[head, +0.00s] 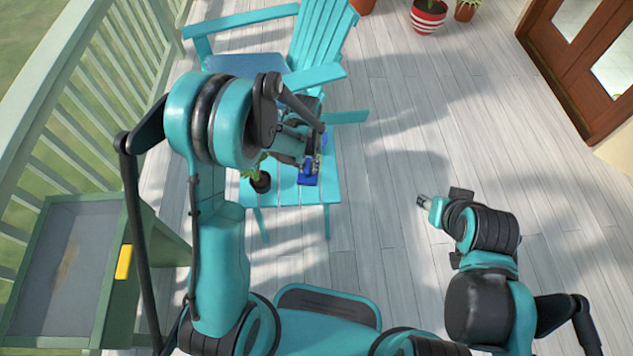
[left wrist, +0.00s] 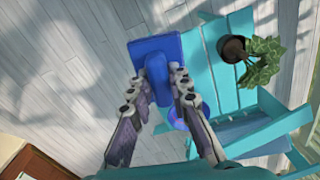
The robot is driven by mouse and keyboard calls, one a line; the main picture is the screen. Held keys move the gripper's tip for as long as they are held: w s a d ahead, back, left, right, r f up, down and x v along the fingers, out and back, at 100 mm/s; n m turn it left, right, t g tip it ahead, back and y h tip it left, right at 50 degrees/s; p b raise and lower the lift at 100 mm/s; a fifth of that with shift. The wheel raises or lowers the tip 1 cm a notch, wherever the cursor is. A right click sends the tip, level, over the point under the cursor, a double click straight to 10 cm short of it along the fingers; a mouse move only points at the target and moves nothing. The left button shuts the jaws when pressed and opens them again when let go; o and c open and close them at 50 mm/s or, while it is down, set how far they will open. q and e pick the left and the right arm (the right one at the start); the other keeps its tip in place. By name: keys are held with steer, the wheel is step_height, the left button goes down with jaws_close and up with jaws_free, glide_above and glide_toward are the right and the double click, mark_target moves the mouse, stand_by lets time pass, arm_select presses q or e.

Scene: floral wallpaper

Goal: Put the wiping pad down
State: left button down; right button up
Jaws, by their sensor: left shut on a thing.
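The wiping pad (head: 308,178) is a blue block with a raised blue handle. It also shows in the left wrist view (left wrist: 154,50), at the upper middle. My left gripper (head: 313,158) is shut on its handle; the two fingers (left wrist: 160,82) close around it in the left wrist view. The pad is at the right part of the teal slatted surface (head: 285,192) in front of the chair, near its edge. I cannot tell whether it touches the slats. My right gripper (head: 423,201) is over the deck at the right, apart from everything; its finger state is unclear.
A small potted plant (head: 260,182) stands on the slats left of the pad. A teal chair (head: 325,30) stands behind. A green cart (head: 120,300) with a yellow piece (head: 124,262) is at the left by the railing (head: 75,90).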

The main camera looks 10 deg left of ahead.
mark_target(318, 170)
arm_select(q)
steer(key=f, duration=0.1)
steer(key=w+d+f, duration=0.1)
steer(key=f, duration=0.1)
steer(key=w+d+f+b, duration=0.1)
steer(key=f, duration=0.1)
steer(key=shift+w+d+f, duration=0.2)
steer(key=shift+w+d, duration=0.05)
steer(key=w+d+f+n+b, duration=0.2)
steer(key=d+f, duration=0.2)
steer(key=f, duration=0.6)
steer(key=w+a+f+b, duration=0.1)
steer(key=w+a+f, duration=0.1)
steer(key=a, duration=0.1)
steer(key=w+a+f+b, duration=0.1)
steer(key=a+f, duration=0.2)
steer(key=w+a+f+b, duration=0.2)
steer(key=a, duration=0.1)
steer(key=shift+w+a+f, duration=0.25)
steer(key=shift+w+f, duration=0.1)
steer(key=shift+f, duration=0.05)
step_height(318, 170, down, 4)
steer(key=shift+b, duration=1.05)
steer(key=shift+r, duration=0.15)
arm_select(e)
step_height(318, 170, down, 10)
steer(key=shift+r, duration=0.25)
arm_select(q)
steer(key=c, duration=1.4)
jaws_free()
